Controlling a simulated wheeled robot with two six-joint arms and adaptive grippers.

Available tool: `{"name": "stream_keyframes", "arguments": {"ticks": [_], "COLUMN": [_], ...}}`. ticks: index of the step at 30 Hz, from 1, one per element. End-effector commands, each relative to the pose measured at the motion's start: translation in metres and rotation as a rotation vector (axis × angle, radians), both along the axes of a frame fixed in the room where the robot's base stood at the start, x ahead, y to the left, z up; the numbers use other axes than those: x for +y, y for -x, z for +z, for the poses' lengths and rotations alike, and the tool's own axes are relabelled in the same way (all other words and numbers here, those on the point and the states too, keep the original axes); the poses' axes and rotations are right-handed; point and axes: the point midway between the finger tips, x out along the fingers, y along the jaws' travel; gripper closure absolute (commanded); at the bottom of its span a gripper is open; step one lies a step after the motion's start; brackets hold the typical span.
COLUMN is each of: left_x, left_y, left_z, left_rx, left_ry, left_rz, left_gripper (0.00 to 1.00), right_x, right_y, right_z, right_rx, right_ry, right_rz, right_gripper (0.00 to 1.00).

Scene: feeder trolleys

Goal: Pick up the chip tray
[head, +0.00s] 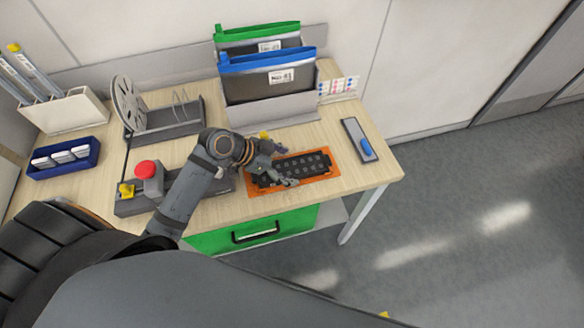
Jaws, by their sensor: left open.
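The chip tray (309,163) is a black tray with rows of small pockets. It lies on an orange mat (331,173) near the front right of the wooden table. My left gripper (287,166) is open over the left end of the tray, its fingers spread to either side of it. I cannot tell whether the fingers touch the tray. The gripper and wrist hide part of the tray's left end. My right gripper is not in view.
A grey box with a red button (147,169) stands left of my arm. Behind are a reel (128,103) and a holder with green and blue folders (266,80). A grey plate with a blue piece (365,148) lies to the right. A green drawer (290,222) is below.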

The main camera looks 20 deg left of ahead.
Motion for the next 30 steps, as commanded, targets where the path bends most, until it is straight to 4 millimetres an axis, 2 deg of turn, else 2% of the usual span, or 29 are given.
{"name": "stream_keyframes", "arguments": {"ticks": [9,23,30], "left_x": [-0.0028,-0.0027,-0.0028], "left_y": [-0.0015,-0.0014,-0.0016], "left_z": [-0.0037,-0.0036,-0.0028], "left_rx": [0.002,0.002,0.000], "left_ry": [-0.001,-0.001,-0.001], "left_rz": [-0.001,-0.001,-0.001], "left_gripper": [0.08,0.70,0.72], "right_x": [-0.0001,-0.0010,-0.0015], "right_y": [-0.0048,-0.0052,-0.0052], "right_z": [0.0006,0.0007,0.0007], "right_rx": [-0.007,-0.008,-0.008], "right_ry": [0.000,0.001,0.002], "right_rz": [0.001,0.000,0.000], "right_gripper": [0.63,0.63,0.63]}}
